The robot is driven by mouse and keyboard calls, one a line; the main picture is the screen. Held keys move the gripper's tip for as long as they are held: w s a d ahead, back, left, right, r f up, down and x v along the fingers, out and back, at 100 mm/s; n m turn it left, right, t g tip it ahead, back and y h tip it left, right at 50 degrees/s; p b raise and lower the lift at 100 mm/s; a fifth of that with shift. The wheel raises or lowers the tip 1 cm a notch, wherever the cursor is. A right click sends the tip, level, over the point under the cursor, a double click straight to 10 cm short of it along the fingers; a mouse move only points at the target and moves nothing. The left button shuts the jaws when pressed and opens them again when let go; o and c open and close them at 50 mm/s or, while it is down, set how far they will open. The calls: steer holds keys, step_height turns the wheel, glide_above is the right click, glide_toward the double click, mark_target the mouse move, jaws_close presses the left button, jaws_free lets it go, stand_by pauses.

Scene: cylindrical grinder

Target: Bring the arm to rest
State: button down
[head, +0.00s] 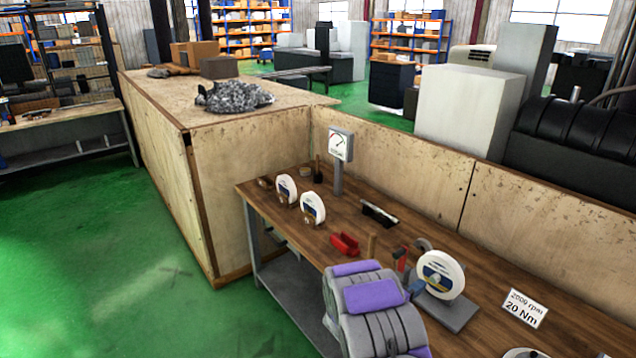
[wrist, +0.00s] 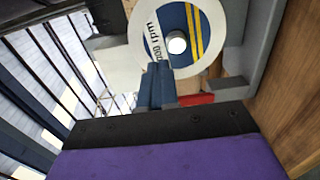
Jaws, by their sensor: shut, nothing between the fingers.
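My arm, grey with purple panels, reaches over the wooden bench (head: 375,225) from the bottom of the head view. In the wrist view my gripper (wrist: 158,78) shows its blue fingers together with nothing between them. In the head view only a small blue part of it shows past the arm, just left of a white grinding wheel. That wheel (head: 442,272) stands on a grey base and has a blue and yellow label. It also fills the top of the wrist view (wrist: 222,22), beyond the fingertips. I cannot tell the gap between fingers and wheel.
Two more wheels (head: 286,190) (head: 312,208), a gauge (head: 340,146), a red object (head: 345,243) and a sign reading 2000 rpm, 20 Nm (head: 525,308) are on the bench. A wooden partition (head: 400,178) runs behind it. Green floor (head: 100,250) is clear at left.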

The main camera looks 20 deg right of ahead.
steer(key=w+a+r+m+t+y, duration=0.1)
steer(key=w+a+r+y, duration=0.2)
steer(key=a+y, duration=0.3)
steer(key=w+a+r+m+t+y, duration=0.1)
steer(key=w+a+r+y, duration=0.2)
steer(key=a, duration=0.6)
steer(key=s+a+r+g+y+b, duration=0.1)
steer(key=s+a+r+y, duration=0.1)
steer(key=s+a+y, duration=0.4)
steer(key=s+a+r+g+y, duration=0.1)
steer(key=s+a+r, duration=0.15)
steer(key=a, duration=0.55)
steer(key=s+a+r+g+y, duration=0.1)
steer(key=s+a+g, duration=0.15)
steer(key=s, duration=0.55)
steer(key=s+a+r+g+y, duration=0.1)
steer(key=s+a, duration=0.2)
steer(key=s, duration=0.5)
steer(key=s+d+r+m+g, duration=0.1)
steer(key=s+g, duration=0.1)
steer(key=s, duration=0.9)
steer(key=s+d+r+m+g+h+b, duration=0.1)
steer(key=s+g, duration=0.2)
steer(key=s, duration=0.8)
steer(key=shift+s+r+m, duration=0.25)
steer(key=shift+m, duration=0.05)
